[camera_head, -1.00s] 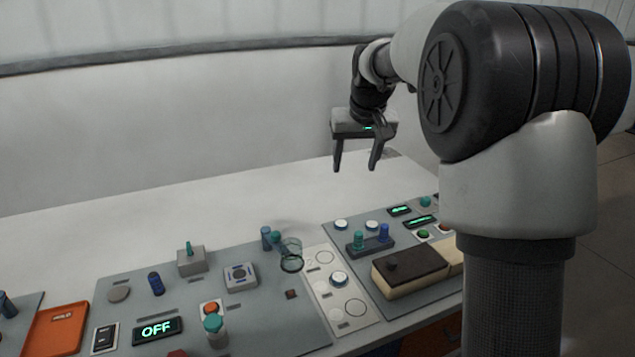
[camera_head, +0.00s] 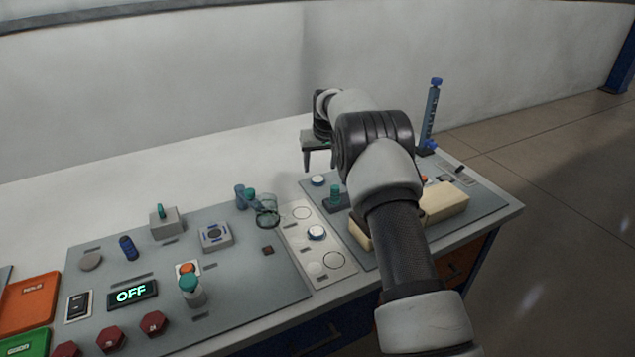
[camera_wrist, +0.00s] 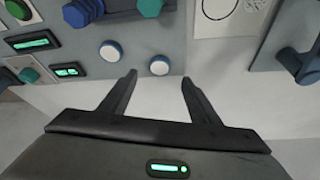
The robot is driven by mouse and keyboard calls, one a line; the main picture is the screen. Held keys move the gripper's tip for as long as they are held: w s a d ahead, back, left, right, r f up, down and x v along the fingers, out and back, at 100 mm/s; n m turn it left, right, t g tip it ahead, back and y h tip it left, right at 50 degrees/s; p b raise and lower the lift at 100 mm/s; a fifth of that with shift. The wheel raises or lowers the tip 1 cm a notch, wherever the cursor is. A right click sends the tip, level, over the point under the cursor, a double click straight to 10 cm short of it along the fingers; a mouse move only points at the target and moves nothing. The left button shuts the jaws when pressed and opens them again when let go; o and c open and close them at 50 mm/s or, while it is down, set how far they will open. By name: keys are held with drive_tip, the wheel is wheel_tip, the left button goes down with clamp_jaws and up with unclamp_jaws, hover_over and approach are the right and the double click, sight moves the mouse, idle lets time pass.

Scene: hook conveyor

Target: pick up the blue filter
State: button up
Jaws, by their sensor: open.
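The blue filter is likely the blue hexagonal-topped piece (camera_wrist: 78,12) at the top left of the wrist view. It stands beside a teal piece (camera_wrist: 150,6), which also shows on a dark block in the head view (camera_head: 335,192). In the head view my arm hides the blue piece. My gripper (camera_wrist: 160,78) is open and empty, its fingers apart over the bare table behind the panel. In the head view my gripper (camera_head: 320,165) hangs near the panel's back edge, partly hidden by my arm.
White round buttons (camera_wrist: 110,52) lie between my fingertips and the two pieces. Lit green displays (camera_wrist: 30,44) are at left. A cream block (camera_head: 445,202) lies on the right panel, and a tall blue stand (camera_head: 432,112) rises behind it. A clear glass (camera_head: 268,212) stands left. The back table is bare.

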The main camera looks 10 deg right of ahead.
sight(318, 180)
drive_tip(key=x, duration=0.7)
drive_tip(key=shift+f, duration=0.15)
drive_tip(key=c, duration=1.2)
